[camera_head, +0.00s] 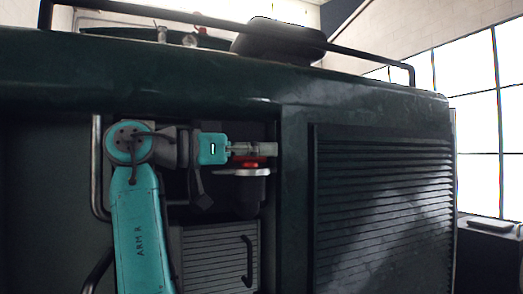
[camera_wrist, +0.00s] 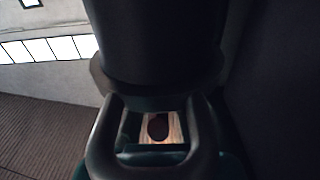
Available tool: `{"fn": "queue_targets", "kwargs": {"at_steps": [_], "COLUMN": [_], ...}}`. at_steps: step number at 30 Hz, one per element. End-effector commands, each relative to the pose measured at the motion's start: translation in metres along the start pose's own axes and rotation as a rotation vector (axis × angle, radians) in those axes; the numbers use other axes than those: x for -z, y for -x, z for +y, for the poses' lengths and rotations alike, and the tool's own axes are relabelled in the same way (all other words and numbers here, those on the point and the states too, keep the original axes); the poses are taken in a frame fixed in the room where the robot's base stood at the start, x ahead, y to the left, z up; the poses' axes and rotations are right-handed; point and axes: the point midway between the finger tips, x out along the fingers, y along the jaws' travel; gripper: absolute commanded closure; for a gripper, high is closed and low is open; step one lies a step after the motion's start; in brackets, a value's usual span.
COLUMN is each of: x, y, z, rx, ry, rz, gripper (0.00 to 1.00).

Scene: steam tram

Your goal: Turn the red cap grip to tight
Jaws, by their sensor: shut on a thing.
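The red cap grip (camera_head: 248,164) shows as a narrow red band in the head view, above a pale metal rim (camera_head: 238,172) on a dark rounded vessel (camera_head: 245,195). My gripper (camera_head: 262,149) reaches in from the left, level, with its grey fingers at the top of the red grip. It is shut on the grip; the fingers hide the grip's upper part. In the wrist view my gripper (camera_wrist: 158,125) frames a small pale patch with a dark oval. A large dark rounded body fills the upper middle there. No tightness mark can be read.
The recess sits in the dark green tram side. A louvred panel (camera_head: 385,215) is to its right, and a ribbed box with a black handle (camera_head: 248,262) lies below the vessel. A black rail (camera_head: 355,52) runs along the top. Bright windows are at the far right.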

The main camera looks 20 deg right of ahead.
Motion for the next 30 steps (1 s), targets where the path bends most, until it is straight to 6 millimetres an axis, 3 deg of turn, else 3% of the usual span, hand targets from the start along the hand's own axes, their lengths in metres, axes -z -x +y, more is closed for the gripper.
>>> {"fn": "queue_targets", "kwargs": {"at_steps": [8, 9, 11, 12, 23, 30], "x": [-0.001, -0.001, -0.001, -0.001, 0.000, 0.000], "y": [0.000, 0.000, 0.000, 0.000, 0.005, 0.042], "z": [0.000, 0.000, 0.000, 0.000, 0.000, -0.001], "rx": [-0.001, -0.001, -0.001, -0.001, 0.002, 0.004], "ry": [0.000, 0.000, 0.000, 0.000, 0.001, 0.002], "rz": [-0.003, -0.003, -0.003, -0.002, -0.002, -0.001], "gripper": [1.00, 0.78, 0.63, 0.61, 0.61, 0.61]}}
